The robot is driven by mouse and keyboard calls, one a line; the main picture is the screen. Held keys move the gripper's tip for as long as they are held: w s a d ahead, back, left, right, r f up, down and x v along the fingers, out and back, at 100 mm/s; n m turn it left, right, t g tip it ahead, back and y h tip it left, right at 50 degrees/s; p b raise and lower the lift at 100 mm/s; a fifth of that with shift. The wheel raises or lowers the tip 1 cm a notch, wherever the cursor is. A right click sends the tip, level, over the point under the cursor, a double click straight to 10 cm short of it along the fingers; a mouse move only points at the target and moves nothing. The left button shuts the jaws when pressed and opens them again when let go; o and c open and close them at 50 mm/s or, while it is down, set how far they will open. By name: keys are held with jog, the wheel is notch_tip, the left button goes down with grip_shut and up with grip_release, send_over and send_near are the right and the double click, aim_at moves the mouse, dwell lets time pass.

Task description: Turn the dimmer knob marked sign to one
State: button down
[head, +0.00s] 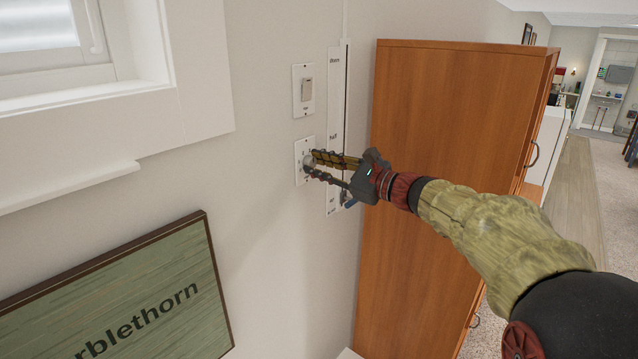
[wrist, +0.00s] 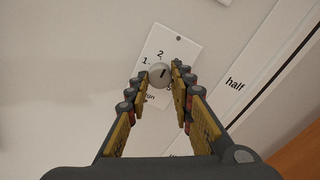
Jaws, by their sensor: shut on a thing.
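The dimmer knob (wrist: 159,74) is a round, light grey knob with a dark pointer line, on a white wall plate (wrist: 183,46). In the wrist view the plate shows the figures 1 and 2 and part of a word ending in "gn"; other marks are hidden by the fingers. The pointer line slants toward the upper right of the wrist view. My gripper (head: 309,164) is at the plate, its two fingers shut on the knob from both sides. In the wrist view my gripper (wrist: 160,80) has one finger on each side of the knob.
A white switch plate (head: 303,91) is above the dimmer plate. A white strip marked "half" (wrist: 236,83) runs up the wall to the right. A tall orange-brown wooden cabinet (head: 440,150) stands close on the right. A window ledge (head: 70,188) and a green framed sign (head: 140,300) are on the left.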

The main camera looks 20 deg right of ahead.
jog(key=n+b, duration=0.3)
jog(key=b, duration=0.2)
jog(key=shift+f+n+b, duration=0.3)
jog(key=shift+n, duration=0.1)
jog(key=n+b, duration=0.3)
jog(key=b, duration=0.2)
jog(key=n+b, duration=0.4)
jog(key=b, duration=0.2)
jog(key=shift+r+n, duration=0.1)
jog(key=shift+n, duration=0.2)
jog(key=n+b, duration=0.2)
jog(key=b, duration=0.1)
jog(key=shift+r+n, duration=0.2)
jog(key=shift+n, duration=0.2)
jog(key=c, duration=1.6)
grip_release()
jog(key=shift+c, duration=0.2)
jog(key=shift+o, duration=0.5)
jog(key=shift+r, duration=0.1)
